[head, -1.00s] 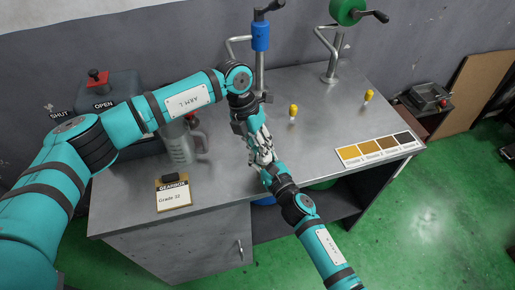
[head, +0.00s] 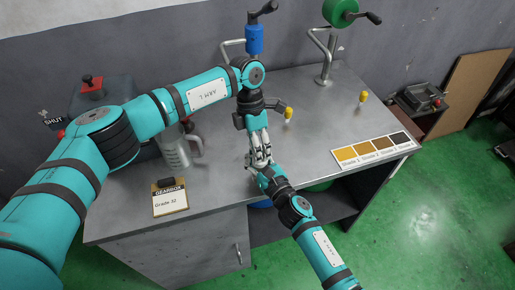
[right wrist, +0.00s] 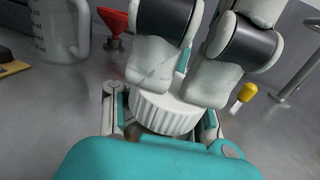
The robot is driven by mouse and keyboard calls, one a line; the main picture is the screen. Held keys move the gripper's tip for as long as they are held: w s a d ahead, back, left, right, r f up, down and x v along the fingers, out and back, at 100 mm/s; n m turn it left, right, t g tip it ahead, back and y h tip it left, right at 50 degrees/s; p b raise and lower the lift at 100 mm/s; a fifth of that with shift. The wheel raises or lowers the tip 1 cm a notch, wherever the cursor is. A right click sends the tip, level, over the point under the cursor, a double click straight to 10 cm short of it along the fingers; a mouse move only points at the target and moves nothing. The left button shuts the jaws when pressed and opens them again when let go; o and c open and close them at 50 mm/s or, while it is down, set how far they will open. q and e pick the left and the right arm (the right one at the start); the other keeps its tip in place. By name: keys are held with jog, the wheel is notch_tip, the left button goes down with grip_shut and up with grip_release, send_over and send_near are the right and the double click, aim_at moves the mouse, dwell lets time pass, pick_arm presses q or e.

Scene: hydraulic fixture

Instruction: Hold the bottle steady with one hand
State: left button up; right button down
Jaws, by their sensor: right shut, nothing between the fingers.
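In the right wrist view a white ribbed cap (right wrist: 165,112) shows below my left gripper (right wrist: 183,92). The left fingertips are at the cap, with a narrow gap between them. I cannot tell whether they grip it. A little brown below the cap may be the bottle; the rest is hidden. My right gripper (right wrist: 162,125) is shut, its fingers showing at both sides of the cap. In the head view my left gripper (head: 258,152) points down over the bench, and my right gripper (head: 262,170) meets it from the front. The bottle is hidden there.
The metal bench (head: 225,190) holds a clear jug (head: 174,150), a clipboard (head: 170,198), a shade chart (head: 373,148) and two yellow-topped pegs (head: 288,113). A blue pump (head: 254,40) and a green reel (head: 340,12) stand behind. The bench is clear at centre right.

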pick_arm(q)
jog(key=shift+a, duration=0.1)
pick_arm(e)
jog(key=shift+r, duration=0.1)
pick_arm(q)
jog(key=shift+w+r, duration=0.15)
jog(key=shift+r, duration=0.1)
pick_arm(e)
jog(key=shift+w, duration=0.1)
pick_arm(q)
notch_tip(320, 180, up, 4)
jog(key=shift+r, duration=0.1)
jog(key=shift+o, duration=0.2)
jog(key=o, duration=0.5)
jog(key=shift+r, duration=0.1)
jog(key=v, duration=1.1)
jog(key=shift+w+a+r, duration=0.1)
jog(key=shift+w+r, duration=0.1)
jog(key=shift+r, duration=0.15)
